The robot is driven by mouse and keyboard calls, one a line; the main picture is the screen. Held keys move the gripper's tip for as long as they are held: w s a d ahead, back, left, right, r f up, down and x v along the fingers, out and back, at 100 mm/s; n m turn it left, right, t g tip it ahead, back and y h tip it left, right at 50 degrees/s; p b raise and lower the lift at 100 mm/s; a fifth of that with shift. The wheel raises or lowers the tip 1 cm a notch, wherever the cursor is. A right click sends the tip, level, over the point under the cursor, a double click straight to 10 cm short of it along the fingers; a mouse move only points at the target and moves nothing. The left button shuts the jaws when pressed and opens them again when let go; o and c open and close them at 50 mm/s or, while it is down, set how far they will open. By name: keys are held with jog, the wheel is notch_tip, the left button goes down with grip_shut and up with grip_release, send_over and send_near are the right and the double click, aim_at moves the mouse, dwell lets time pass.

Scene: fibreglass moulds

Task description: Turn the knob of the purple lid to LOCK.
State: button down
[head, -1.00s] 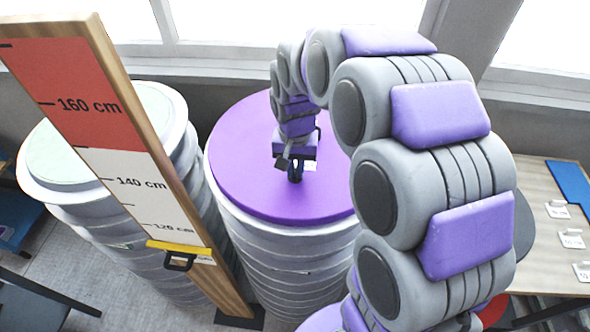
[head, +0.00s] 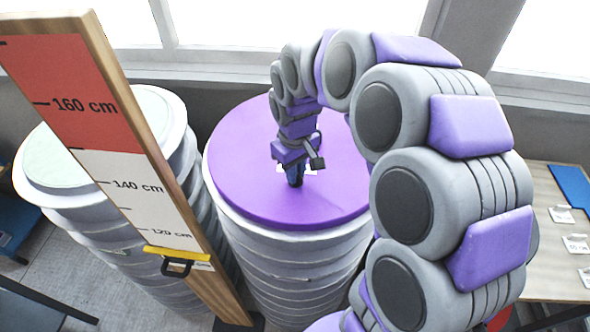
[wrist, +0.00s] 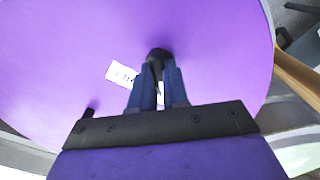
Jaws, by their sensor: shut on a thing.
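The purple lid (head: 240,180) is a round disc on top of a tall grey ribbed mould. It also fills most of the wrist view (wrist: 60,60). My gripper (head: 296,180) reaches down to the middle of the lid. In the wrist view my gripper (wrist: 158,70) has its dark blue fingers shut on the small black knob (wrist: 159,54). A white label (wrist: 122,75) with dark print lies on the lid beside the knob; its text is too small to read and the fingers cover part of it. The knob's body is mostly hidden by the fingers.
A height board (head: 110,150) with a yellow slider (head: 178,253) leans left of the purple-lidded mould. Another mould with a pale green lid (head: 60,150) stands behind it. A wooden table (head: 545,230) with several white tags is at the right.

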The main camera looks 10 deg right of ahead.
jog(key=shift+n, duration=0.3)
jog(key=c, duration=1.1)
grip_release()
notch_tip(320, 180, up, 17)
jog(key=shift+a+r+b, duration=0.1)
jog(key=shift+r+b, duration=0.1)
jog(key=shift+b, duration=0.35)
jog(key=s+d+f+m+b, duration=0.1)
jog(key=s+f+m+b, duration=0.1)
jog(key=s+f+b, duration=0.3)
jog(key=s+d+f+m+g+b, duration=0.1)
jog(key=s+f+b, duration=0.4)
jog(key=s+f, duration=0.9)
jog(key=s+d+f+m+b, duration=0.2)
jog(key=s+f+b, duration=0.4)
jog(key=s+f, duration=0.4)
notch_tip(320, 180, down, 3)
jog(key=shift+d+f+m+g, duration=0.1)
jog(key=shift+d+m+g, duration=0.05)
jog(key=shift+m+g, duration=0.3)
